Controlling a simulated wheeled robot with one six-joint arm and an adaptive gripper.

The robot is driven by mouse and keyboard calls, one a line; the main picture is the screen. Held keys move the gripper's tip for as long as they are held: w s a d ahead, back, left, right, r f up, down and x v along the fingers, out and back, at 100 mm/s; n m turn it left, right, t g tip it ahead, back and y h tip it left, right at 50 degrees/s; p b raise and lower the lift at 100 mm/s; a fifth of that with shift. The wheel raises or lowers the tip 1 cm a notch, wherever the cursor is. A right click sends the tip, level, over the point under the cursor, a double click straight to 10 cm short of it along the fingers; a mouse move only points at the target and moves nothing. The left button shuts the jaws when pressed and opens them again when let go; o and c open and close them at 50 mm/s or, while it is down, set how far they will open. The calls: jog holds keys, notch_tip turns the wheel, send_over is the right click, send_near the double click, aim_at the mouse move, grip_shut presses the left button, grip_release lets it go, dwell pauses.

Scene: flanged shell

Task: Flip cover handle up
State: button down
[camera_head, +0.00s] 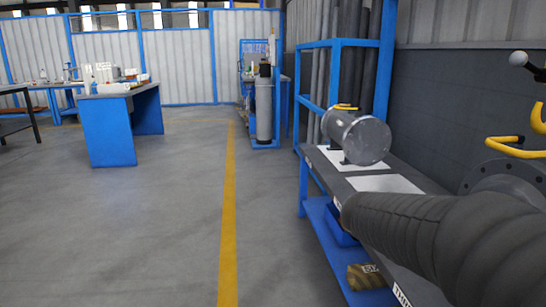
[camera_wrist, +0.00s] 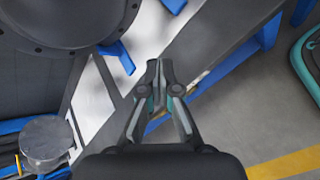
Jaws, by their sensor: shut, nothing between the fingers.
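A dark grey flanged part (camera_head: 508,182) stands at the right edge of the head view, with a curved yellow handle (camera_head: 513,152) above it. A large round dark shell with a bolted flange (camera_wrist: 65,45) fills the upper left of the wrist view. A smaller metal cylinder (camera_head: 362,139) with a yellow handle (camera_head: 346,107) rests on the bench; it also shows at the lower left of the wrist view (camera_wrist: 46,139). My gripper (camera_wrist: 161,66) is shut and empty, to the right of the large shell and apart from it. The head view does not show my fingers.
The grey bench top (camera_head: 333,164) has white plates and blue legs. My sleeved arm crosses the lower right of the head view. A wooden block (camera_head: 366,277) lies on the blue lower shelf (camera_head: 333,231). The floor (camera_head: 150,230) to the left is clear. A blue table (camera_head: 107,125) stands farther back.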

jog(key=s+a+f+m+t+y, duration=0.2)
jog(key=s+a+m+y, duration=0.2)
jog(key=s+a, duration=0.3)
jog(key=s+a+f+m+t+y, duration=0.1)
jog(key=s+a+f+m+y, duration=0.1)
jog(key=s+a+m+y, duration=0.3)
jog(key=s+a+y, duration=0.1)
jog(key=a, duration=0.3)
jog(key=shift+s+a+f+t, duration=0.3)
jog(key=shift+s+a+t, duration=0.05)
jog(key=shift+s+t, duration=0.05)
jog(key=c, duration=1.9)
grip_release()
jog(key=shift+s+r, duration=0.15)
jog(key=shift+r, duration=0.15)
jog(key=o, duration=0.8)
jog(key=shift+r, duration=0.2)
jog(key=shift+c, duration=0.2)
